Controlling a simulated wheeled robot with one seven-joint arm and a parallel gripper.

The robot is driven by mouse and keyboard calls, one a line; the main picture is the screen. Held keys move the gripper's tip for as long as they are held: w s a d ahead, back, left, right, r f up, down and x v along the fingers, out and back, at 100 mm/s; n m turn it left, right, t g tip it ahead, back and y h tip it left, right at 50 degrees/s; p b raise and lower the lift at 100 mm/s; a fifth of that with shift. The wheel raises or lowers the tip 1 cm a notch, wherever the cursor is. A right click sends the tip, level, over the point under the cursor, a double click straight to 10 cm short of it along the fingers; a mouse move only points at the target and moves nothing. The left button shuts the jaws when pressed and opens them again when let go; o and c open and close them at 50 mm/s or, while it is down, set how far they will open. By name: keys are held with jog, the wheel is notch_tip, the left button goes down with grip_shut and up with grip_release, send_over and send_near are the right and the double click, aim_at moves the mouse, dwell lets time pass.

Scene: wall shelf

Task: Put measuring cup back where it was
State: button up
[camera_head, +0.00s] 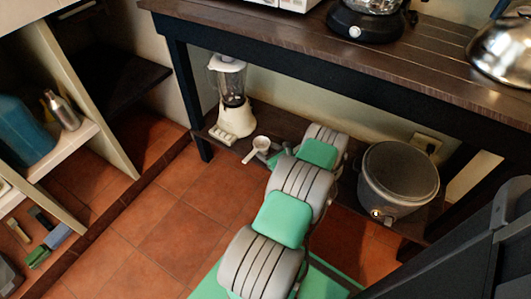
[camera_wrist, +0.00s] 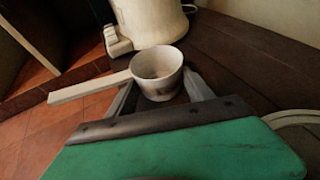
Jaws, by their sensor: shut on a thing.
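The white measuring cup (camera_head: 261,143) is at the lower shelf of the dark wooden table, just past the end of my arm in the head view. In the wrist view the measuring cup (camera_wrist: 157,72) is upright between the two fingers of my gripper (camera_wrist: 160,90), and its handle points left. My gripper is shut on the cup. In the head view my arm hides most of the gripper. I cannot tell whether the cup's base touches the shelf (camera_wrist: 245,60).
A cream blender (camera_head: 235,118) stands on the lower shelf behind the cup; its base (camera_wrist: 148,22) is close behind it in the wrist view. A grey rice cooker (camera_head: 398,178) stands to the right. A table leg (camera_head: 186,95) is at the left. Shelf to the cup's right is bare.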

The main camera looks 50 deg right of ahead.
jog(key=shift+f, duration=0.15)
jog(key=o, duration=1.4)
